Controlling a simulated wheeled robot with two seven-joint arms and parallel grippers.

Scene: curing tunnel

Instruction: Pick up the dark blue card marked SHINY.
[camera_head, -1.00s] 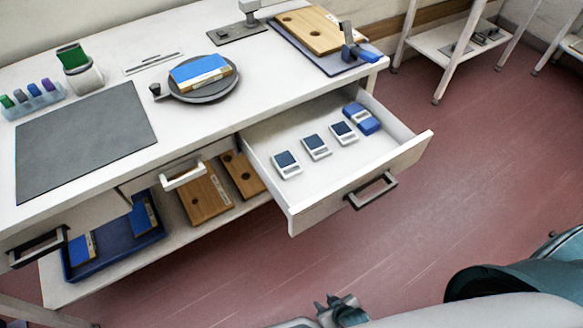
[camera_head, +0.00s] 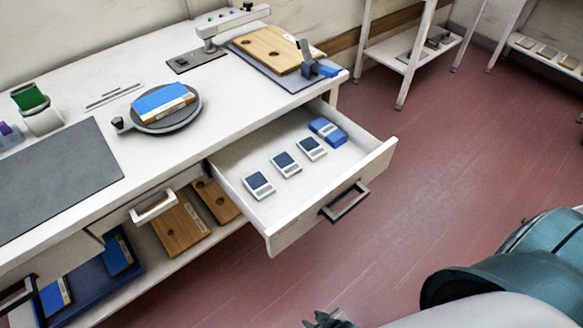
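Three small white-framed cards with dark blue faces lie in a row in the open drawer (camera_head: 283,228): a near one (camera_head: 258,185), a middle one (camera_head: 286,164) and a far one (camera_head: 312,148). Their markings are too small to read, so I cannot tell which says SHINY. My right gripper (camera_head: 328,318) shows only in part at the bottom edge, below and apart from the drawer. Its fingers are cut off by the frame, so its opening is unclear. My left gripper is out of view.
A blue block (camera_head: 327,131) lies at the drawer's far end. The worktop (camera_head: 160,75) holds a round turntable (camera_head: 190,115), a grey mat (camera_head: 50,175) and a wooden board (camera_head: 270,48). A blue tray (camera_head: 85,285) is on the lower shelf.

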